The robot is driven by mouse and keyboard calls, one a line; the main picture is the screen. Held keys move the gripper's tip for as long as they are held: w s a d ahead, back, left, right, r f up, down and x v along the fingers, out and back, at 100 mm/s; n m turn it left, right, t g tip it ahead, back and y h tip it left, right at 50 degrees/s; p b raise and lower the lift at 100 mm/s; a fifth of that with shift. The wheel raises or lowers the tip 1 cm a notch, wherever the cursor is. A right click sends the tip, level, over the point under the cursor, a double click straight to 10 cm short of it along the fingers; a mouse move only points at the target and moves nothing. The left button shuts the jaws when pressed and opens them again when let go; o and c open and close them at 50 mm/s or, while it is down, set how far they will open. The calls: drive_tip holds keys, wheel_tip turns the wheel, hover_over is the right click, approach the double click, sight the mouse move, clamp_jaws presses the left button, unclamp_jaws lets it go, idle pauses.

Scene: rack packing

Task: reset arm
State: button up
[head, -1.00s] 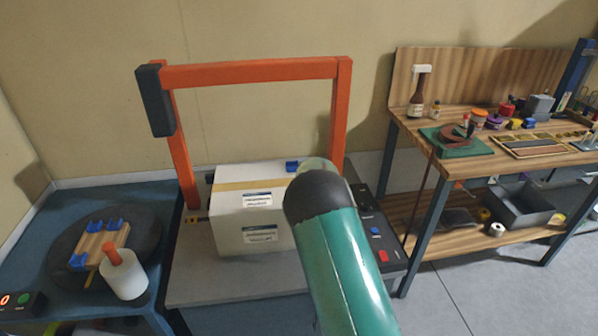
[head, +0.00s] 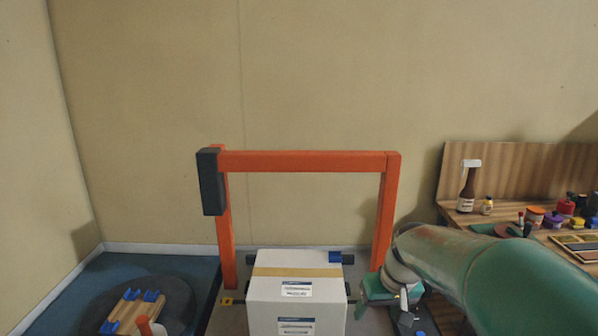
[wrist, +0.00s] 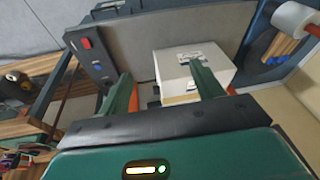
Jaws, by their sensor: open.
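My gripper shows in the wrist view (wrist: 163,92) with its two green fingers apart and nothing between them. Past the fingertips in that view is a white box (wrist: 190,70) with labels, standing apart from me on a grey surface. In the head view my green arm reaches in from the right, and its wrist end is at the right side of the same box (head: 297,300). The fingers are mostly hidden there. The box is closed with tan tape and stands under an orange frame (head: 300,161).
A dark unit (head: 210,182) hangs on the frame's left post. A dark round turntable (head: 180,300) with a wooden piece and blue blocks is at left. A wooden workbench (head: 460,210) with a bottle and small items is at right. A red button (wrist: 86,43) sits beside the grey surface.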

drive_tip(key=s+r+t, duration=0.1)
drive_tip(key=s+r, duration=0.1)
drive_tip(key=s, duration=0.8)
drive_tip(key=s+a+r+m+t+h, duration=0.1)
drive_tip(key=s+r, duration=0.2)
drive_tip(key=s, duration=0.7)
drive_tip(key=shift+s+r+t+h, duration=0.2)
drive_tip(key=shift+s+t+h, duration=0.1)
drive_tip(key=shift+t, duration=0.1)
drive_tip(key=shift+a, duration=0.1)
drive_tip(key=c, duration=0.7)
drive_tip(key=shift+o, duration=0.2)
drive_tip(key=shift+a, duration=0.1)
